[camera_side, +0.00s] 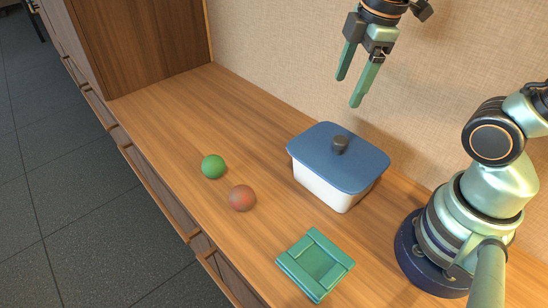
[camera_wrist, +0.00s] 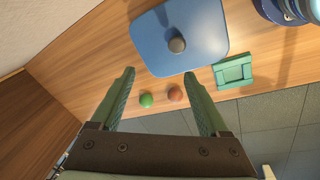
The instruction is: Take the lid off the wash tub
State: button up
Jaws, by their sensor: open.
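The wash tub (camera_side: 321,188) is a white box standing on the wooden counter. Its blue lid (camera_side: 322,162) lies on top and covers the opening, so the inside is hidden. A dark round knob (camera_side: 340,145) stands on the middle of the lid. The lid (camera_wrist: 200,50) and knob (camera_wrist: 177,45) also show in the wrist view, ahead of the fingertips. My gripper (camera_side: 348,88) is open and empty, in the air above the tub and apart from it. Its two green fingers also show in the wrist view (camera_wrist: 160,76).
A green ball (camera_side: 213,167) and a reddish-brown ball (camera_side: 242,198) lie on the counter (camera_side: 165,125) left of the tub. A green square tray (camera_side: 316,264) lies in front of it. A wall is behind, and a wooden cabinet (camera_side: 140,40) stands at the far left. The counter between cabinet and balls is clear.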

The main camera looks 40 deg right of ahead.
aim_at(341, 139)
jog(key=f+n, duration=0.3)
jog(key=f, duration=0.1)
jog(key=f+n+g, duration=0.1)
jog(key=f+n, duration=0.2)
jog(key=f, duration=0.1)
jog(key=f+n+g, duration=0.1)
jog(key=f+n, duration=0.2)
jog(key=f, duration=0.1)
jog(key=shift+s+a+f, duration=0.25)
jog(key=shift+s+f, duration=0.05)
jog(key=shift+s, duration=0.05)
grip_shut()
